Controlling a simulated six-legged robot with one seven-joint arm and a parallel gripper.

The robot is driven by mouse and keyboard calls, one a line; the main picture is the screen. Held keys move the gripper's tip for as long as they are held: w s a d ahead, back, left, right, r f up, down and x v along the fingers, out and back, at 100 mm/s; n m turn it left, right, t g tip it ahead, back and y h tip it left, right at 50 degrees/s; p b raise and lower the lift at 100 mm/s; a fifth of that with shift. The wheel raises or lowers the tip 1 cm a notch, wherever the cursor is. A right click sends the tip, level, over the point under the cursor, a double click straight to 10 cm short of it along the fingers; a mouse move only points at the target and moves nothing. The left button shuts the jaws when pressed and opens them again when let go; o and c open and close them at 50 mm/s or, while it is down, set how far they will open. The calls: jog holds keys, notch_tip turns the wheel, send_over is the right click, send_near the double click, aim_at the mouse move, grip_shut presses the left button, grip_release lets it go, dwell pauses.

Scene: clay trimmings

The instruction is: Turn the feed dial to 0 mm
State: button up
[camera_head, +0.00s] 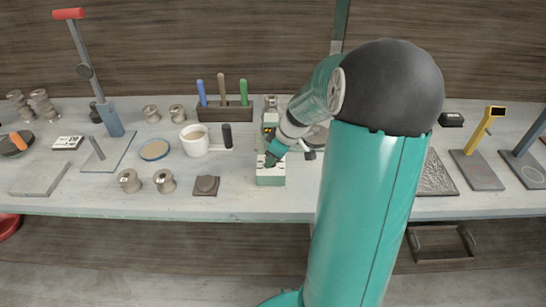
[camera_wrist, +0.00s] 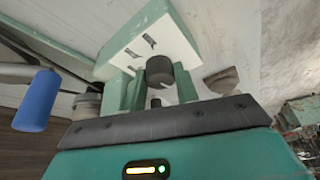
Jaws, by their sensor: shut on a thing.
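The feed dial's housing is a small green box with a pale front face (camera_head: 271,180), standing near the front edge of the bench. In the wrist view the housing (camera_wrist: 150,45) shows its white face with a few dark marks. The dial (camera_wrist: 159,69) is a dark grey round knob on that face. My gripper (camera_wrist: 160,84) is at the knob, with its teal fingers on either side, shut on it. In the head view my gripper (camera_head: 272,153) reaches down onto the housing and hides the knob. The scale marks are too small to read.
Left of the housing are a white mug (camera_head: 195,141), a dark square block (camera_head: 206,186) and metal spools (camera_head: 129,180). Behind it stands a rack (camera_head: 225,112) with coloured handles. A textured plate (camera_head: 435,175) lies to the right. A blue handle (camera_wrist: 38,100) shows in the wrist view.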

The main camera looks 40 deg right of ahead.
jog(key=o, duration=1)
jog(key=shift+c, duration=0.2)
jog(key=v, duration=1.4)
jog(key=shift+c, duration=0.2)
